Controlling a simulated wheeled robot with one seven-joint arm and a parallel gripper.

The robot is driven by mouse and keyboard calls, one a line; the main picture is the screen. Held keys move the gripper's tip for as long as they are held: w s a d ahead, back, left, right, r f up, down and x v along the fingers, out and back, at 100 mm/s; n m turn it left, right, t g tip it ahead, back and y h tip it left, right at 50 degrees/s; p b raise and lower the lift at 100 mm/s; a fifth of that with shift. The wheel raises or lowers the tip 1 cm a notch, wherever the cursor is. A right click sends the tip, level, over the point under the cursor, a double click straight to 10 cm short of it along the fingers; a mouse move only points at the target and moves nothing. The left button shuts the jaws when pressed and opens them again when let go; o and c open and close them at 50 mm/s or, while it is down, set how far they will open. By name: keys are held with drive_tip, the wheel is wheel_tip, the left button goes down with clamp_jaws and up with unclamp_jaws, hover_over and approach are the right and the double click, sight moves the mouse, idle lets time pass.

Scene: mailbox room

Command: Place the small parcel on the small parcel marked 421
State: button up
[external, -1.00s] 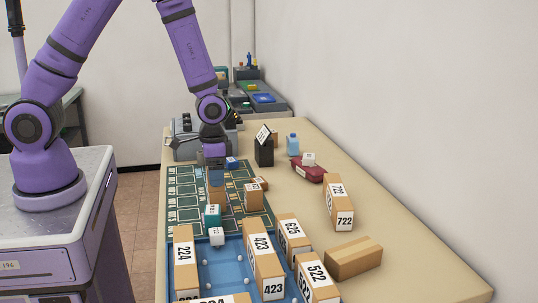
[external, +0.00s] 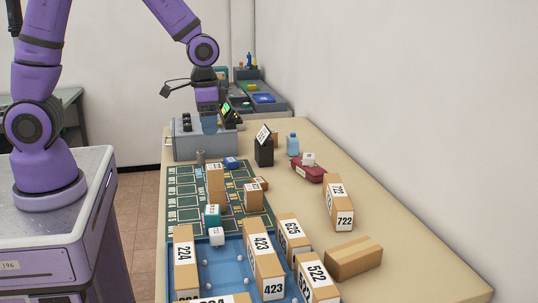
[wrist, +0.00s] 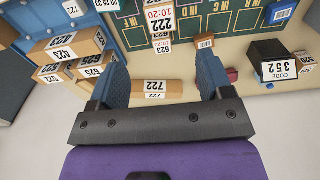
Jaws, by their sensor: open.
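My gripper (external: 209,124) is open and empty, raised above the grey machine at the far end of the table. In the wrist view its blue fingers (wrist: 162,78) are spread with nothing gripped between them. A tall brown parcel (external: 215,186) stands upright on the green mat, apart from the gripper. A shorter brown parcel (external: 253,198) stands beside the tall one. A small white cube (external: 216,236) is by a teal box (external: 212,216). I cannot read 421 on any parcel.
The green mat (external: 183,190) lies in front of the grey machine (external: 190,146). A blue tray (external: 213,276) with numbered parcels is nearer. A black box (external: 264,152), a blue bottle (external: 292,144) and a parcel marked 722 (external: 339,205) stand right.

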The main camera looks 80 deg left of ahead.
drive_tip(key=s+r+t, duration=0.2)
drive_tip(key=s+r, duration=0.8)
drive_tip(key=r, duration=0.4)
drive_tip(key=s+r+t, duration=0.2)
drive_tip(key=s+r, duration=0.4)
drive_tip(key=s, duration=0.6)
drive_tip(key=shift+s+d+r+t, duration=0.3)
drive_tip(key=shift+d+r+t, duration=0.1)
drive_tip(key=shift+d, duration=0.05)
